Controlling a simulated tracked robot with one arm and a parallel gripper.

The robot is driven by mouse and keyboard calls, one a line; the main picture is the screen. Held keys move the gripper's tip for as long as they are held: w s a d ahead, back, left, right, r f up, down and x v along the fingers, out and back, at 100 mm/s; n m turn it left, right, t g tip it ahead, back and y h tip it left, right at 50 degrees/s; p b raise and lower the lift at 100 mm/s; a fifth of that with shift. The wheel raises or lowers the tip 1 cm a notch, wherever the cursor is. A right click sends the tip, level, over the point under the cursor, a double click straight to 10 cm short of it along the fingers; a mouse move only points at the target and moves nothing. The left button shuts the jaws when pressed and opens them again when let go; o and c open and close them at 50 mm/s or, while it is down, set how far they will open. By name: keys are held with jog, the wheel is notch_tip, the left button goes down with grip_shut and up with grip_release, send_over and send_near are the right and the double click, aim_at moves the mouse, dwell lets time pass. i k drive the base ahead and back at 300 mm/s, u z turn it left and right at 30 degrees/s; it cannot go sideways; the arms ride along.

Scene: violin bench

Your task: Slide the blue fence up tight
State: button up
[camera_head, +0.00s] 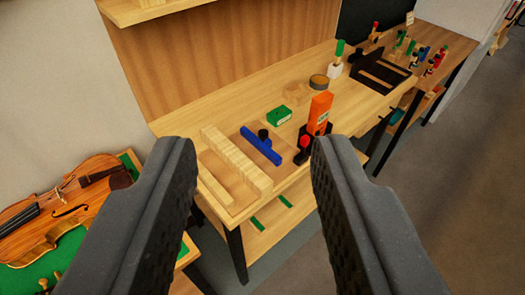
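The blue fence (260,146) is a short blue bar with a dark knob (263,134) at its middle. It lies at a slant on a brown board on the wooden bench (230,112). A long, light wooden block with notched edges (236,161) lies to its left, with a strip of board visible between them. My gripper (250,185) is open and empty, its two dark fingers wide apart in the foreground. The fence shows between the fingers, farther off, and neither finger touches it.
An orange upright tool (319,112) and a red-topped black clamp (304,146) stand close right of the fence. A violin (62,207) lies on green cloth at left. Open floor (440,200) is at right.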

aim_at(262, 143)
jog(key=z, duration=0.25)
jog(key=i, duration=1.2)
jog(key=z, duration=0.15)
